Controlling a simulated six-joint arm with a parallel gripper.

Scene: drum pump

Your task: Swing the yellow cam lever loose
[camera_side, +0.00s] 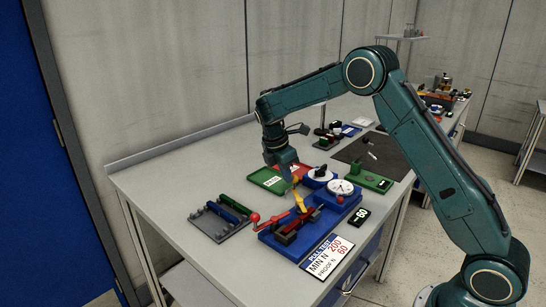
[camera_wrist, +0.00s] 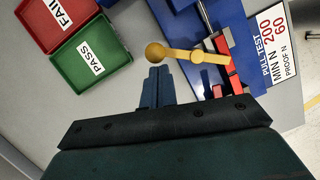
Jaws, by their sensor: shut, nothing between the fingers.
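The yellow cam lever (camera_side: 299,200) stands on the blue test rig (camera_side: 283,241) in the side view. In the wrist view the yellow cam lever (camera_wrist: 192,55) is an arm with a round ball knob at its left end, and its right end is over a red part of the rig. My gripper (camera_side: 291,180) points down at the lever. In the wrist view my gripper (camera_wrist: 157,72) is shut and empty, with its fingertips right by the ball knob. I cannot tell whether they touch it.
A red-knobbed lever (camera_side: 262,217) sticks out left of the rig. Round dials (camera_side: 341,187) stand behind it. The green PASS tray (camera_wrist: 90,56) and red FAIL tray (camera_wrist: 57,18) lie beside it. A grey rack (camera_side: 220,217) is at the left. The table's front left is clear.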

